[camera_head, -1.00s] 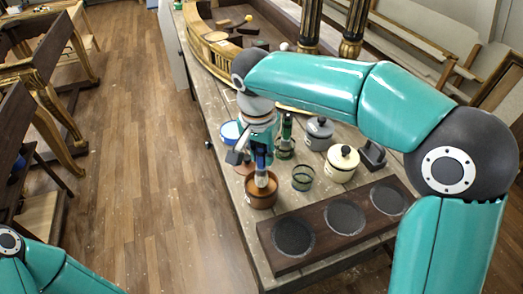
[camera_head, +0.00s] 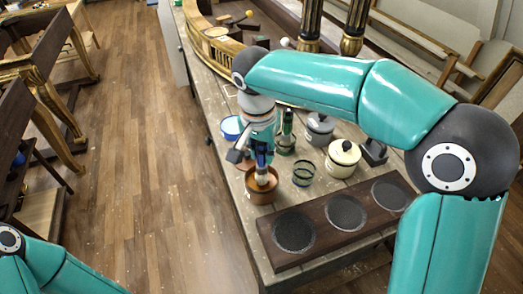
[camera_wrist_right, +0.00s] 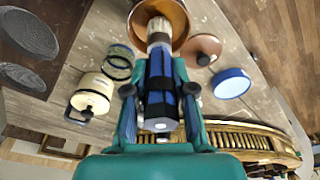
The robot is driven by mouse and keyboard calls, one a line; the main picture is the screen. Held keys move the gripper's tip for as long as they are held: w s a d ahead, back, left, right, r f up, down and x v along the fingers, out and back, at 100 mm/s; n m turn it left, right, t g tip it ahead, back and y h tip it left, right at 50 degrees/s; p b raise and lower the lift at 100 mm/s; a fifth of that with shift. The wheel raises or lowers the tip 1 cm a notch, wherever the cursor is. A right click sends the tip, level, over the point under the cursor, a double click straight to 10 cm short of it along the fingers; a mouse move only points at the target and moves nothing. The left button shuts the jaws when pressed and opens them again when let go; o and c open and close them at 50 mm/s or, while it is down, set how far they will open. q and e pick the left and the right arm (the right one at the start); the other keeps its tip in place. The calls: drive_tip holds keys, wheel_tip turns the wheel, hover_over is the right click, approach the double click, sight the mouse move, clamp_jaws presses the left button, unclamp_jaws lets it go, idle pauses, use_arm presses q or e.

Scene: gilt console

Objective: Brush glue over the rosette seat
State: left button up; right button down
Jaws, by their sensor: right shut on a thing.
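My right gripper (camera_head: 262,157) is shut on a brush (camera_head: 263,176) with a blue handle and pale bristles. The brush points down at the mouth of a brown pot (camera_head: 259,194). In the right wrist view, the brush (camera_wrist_right: 159,75) lies between the fingers (camera_wrist_right: 159,100), and its bristle end is over or inside the brown pot (camera_wrist_right: 180,12). I cannot tell how deep the bristles sit. The curved gilt console piece (camera_head: 215,52) lies farther back on the bench. I cannot make out the rosette seat on it. My left gripper is out of view.
Close by stand a blue-lidded tin (camera_head: 231,127), a dark wire-ringed jar (camera_head: 303,174), a cream lidded pot (camera_head: 343,158) and a grey lidded pot (camera_head: 320,129). A dark board (camera_head: 320,226) with round black pads lies in front. A brown lid (camera_wrist_right: 201,48) lies beside the brown pot.

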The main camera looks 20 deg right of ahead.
drive_tip(key=shift+f+b, duration=0.35)
drive_tip(key=shift+f, duration=0.15)
idle(1.1)
drive_tip(key=shift+r+p, duration=2.95)
drive_tip(key=shift+r, duration=0.65)
